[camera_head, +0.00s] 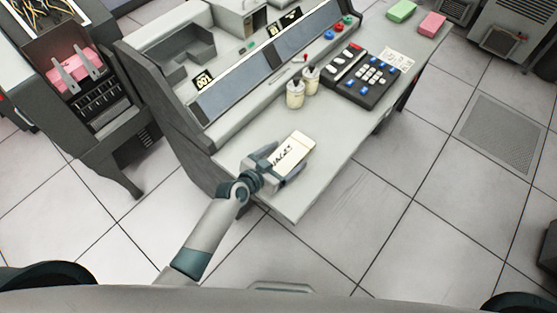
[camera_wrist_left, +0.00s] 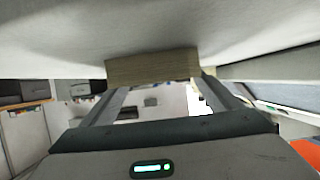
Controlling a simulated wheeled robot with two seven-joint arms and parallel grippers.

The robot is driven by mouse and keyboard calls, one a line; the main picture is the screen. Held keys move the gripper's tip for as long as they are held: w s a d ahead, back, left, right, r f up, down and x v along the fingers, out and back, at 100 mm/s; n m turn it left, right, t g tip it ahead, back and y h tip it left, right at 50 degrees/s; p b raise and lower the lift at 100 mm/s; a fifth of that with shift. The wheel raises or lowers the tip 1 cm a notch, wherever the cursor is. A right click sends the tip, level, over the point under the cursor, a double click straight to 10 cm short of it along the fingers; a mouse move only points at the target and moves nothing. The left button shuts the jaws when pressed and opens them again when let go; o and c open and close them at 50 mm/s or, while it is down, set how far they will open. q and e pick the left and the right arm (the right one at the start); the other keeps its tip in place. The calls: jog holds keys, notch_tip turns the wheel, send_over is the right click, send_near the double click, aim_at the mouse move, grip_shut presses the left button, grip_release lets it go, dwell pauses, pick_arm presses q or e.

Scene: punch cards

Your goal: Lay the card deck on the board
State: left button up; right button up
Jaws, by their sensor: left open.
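The card deck (camera_head: 300,142) is a cream block with dark lettering that seems to read WAGES. It lies flat on the light grey board (camera_head: 335,130) of the console, near its front left corner. My left gripper (camera_head: 284,160) is low over the board at the deck's near end, open, with one finger toward each side of it. In the left wrist view the deck (camera_wrist_left: 152,68) shows its layered edge against the pale board surface (camera_wrist_left: 60,45), at the tips of the two open fingers (camera_wrist_left: 160,95). Whether the fingers touch it I cannot tell. My right gripper is not in view.
Two cream pots (camera_head: 295,94) and a black keypad unit (camera_head: 362,76) stand farther back on the board. Green (camera_head: 401,11) and pink (camera_head: 432,24) blocks lie at its far end. A card machine (camera_head: 75,85) with pink cards stands at left. The board around the deck is clear.

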pick_arm(q)
jog(key=shift+r, duration=0.15)
jog(key=shift+s+a, duration=0.2)
jog(key=b+v, duration=0.1)
jog(key=v, duration=0.8)
jog(key=shift+s+a, duration=0.25)
jog(key=shift+s, duration=0.1)
jog(key=shift+v, duration=0.85)
jog(key=shift+w+r, duration=0.1)
jog(key=shift+r, duration=0.05)
